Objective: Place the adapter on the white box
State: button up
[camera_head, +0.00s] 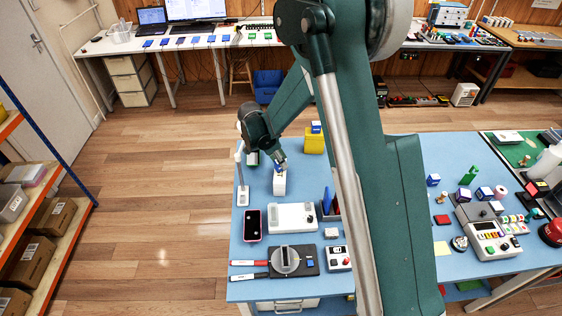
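My gripper (279,163) points down over the near-left part of the blue table, just above a small upright white box (279,186). A small blue patch shows at the fingertips, and I cannot tell whether it belongs to the gripper or to a held thing. The fingers are too small to tell open from shut. I cannot clearly identify the adapter. A small white block (331,233) lies on the table farther forward, and I cannot tell whether it is the adapter.
A yellow block (314,144) with a blue-and-white cube on top stands behind right. A white stand (241,196) is close on the left. A pink-edged phone (252,225), a flat white device (291,216) and a dark round-topped tool (284,260) lie in front. My arm hides the table's middle.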

jog(key=shift+f, duration=0.2)
jog(key=o, duration=0.8)
jog(key=shift+r, duration=0.25)
jog(key=v, duration=1.2)
